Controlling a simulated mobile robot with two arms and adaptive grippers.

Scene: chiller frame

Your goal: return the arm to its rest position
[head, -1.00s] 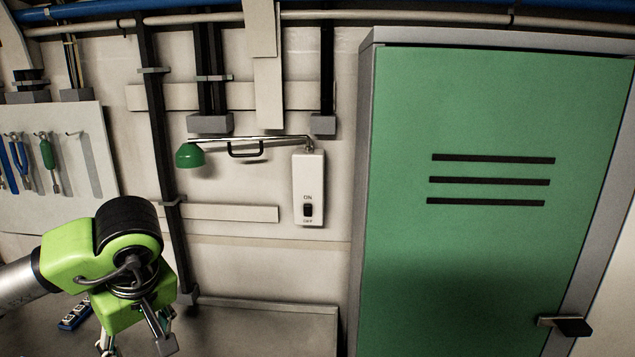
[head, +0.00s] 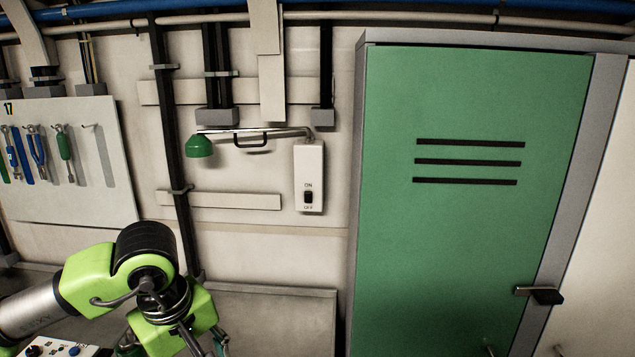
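My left arm, lime green and black with a grey forearm, comes in at the lower left. My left gripper (head: 205,343) points down at the bottom edge in the head view. Its fingertips are cut off by the frame, so their gap is hidden. It is in front of the wall and the grey bench and appears to touch nothing. Two small metallic tips at the bottom right, apart from each other in front of the green cabinet, look like my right gripper (head: 523,350). The rest of it is out of frame.
A green cabinet (head: 470,250) with a dark handle (head: 540,295) stands on the right. A white ON/OFF switch box (head: 308,175) and a green lamp (head: 199,147) are on the wall. A tool board (head: 105,190) hangs left. A box with knobs (head: 55,347) lies below my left arm.

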